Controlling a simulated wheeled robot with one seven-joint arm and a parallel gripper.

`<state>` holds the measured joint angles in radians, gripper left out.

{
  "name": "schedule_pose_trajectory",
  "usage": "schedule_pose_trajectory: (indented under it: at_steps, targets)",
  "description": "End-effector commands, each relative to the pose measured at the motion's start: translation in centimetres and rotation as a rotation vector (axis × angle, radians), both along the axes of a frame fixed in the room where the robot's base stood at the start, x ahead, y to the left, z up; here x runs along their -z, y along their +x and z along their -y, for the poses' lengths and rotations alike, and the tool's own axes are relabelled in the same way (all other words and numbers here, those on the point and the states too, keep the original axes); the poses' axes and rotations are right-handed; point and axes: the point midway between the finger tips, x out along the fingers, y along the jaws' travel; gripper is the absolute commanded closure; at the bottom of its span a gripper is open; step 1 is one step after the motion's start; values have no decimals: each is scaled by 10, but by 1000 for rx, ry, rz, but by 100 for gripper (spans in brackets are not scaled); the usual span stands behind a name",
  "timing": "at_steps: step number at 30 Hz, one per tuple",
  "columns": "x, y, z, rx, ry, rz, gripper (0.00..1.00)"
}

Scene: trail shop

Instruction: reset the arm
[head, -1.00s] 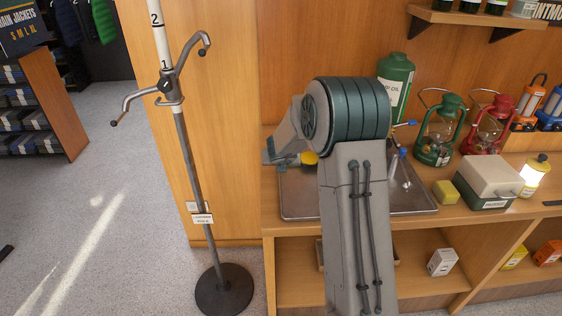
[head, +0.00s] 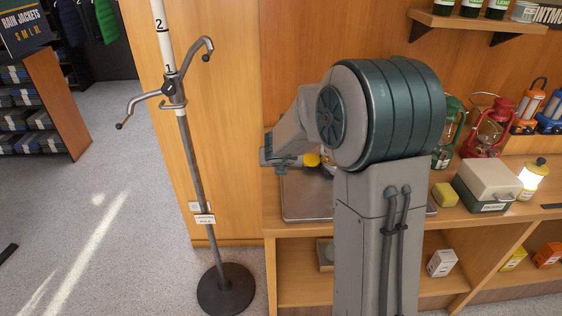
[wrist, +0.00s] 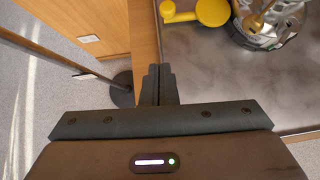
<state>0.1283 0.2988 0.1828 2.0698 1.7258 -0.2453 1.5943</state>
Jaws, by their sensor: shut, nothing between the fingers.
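My arm rises in front of the counter in the head view, its large teal joint covering part of the shelf wall. My gripper (wrist: 160,84) is shut and empty in the wrist view, over the left edge of the metal tray (wrist: 230,95). In the head view my gripper is mostly hidden by my arm link, near the tray's left end (head: 300,200).
A lantern pole (head: 184,130) on a round black base (head: 226,290) stands left of the counter. Lanterns, including a red one (head: 488,130), a yellow block (head: 445,195) and a grey-white box (head: 485,183) stand to the right. A yellow round-ended item (wrist: 212,11) lies on the tray. Floor at left is clear.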

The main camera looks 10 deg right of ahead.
Motion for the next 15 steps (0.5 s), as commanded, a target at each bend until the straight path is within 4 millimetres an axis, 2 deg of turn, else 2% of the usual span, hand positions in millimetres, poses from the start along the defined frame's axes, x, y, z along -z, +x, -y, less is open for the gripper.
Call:
schedule_pose_trajectory:
  at_steps: [5,8,11,15]
  targets:
    - [-1,0,0,-4,-1,1,100]
    - [-9,-1,-4,-70,-37,12,100]
    - [-30,-6,-16,-251,-138,38,100]
    - [-67,-30,-45,-664,-390,81,100]
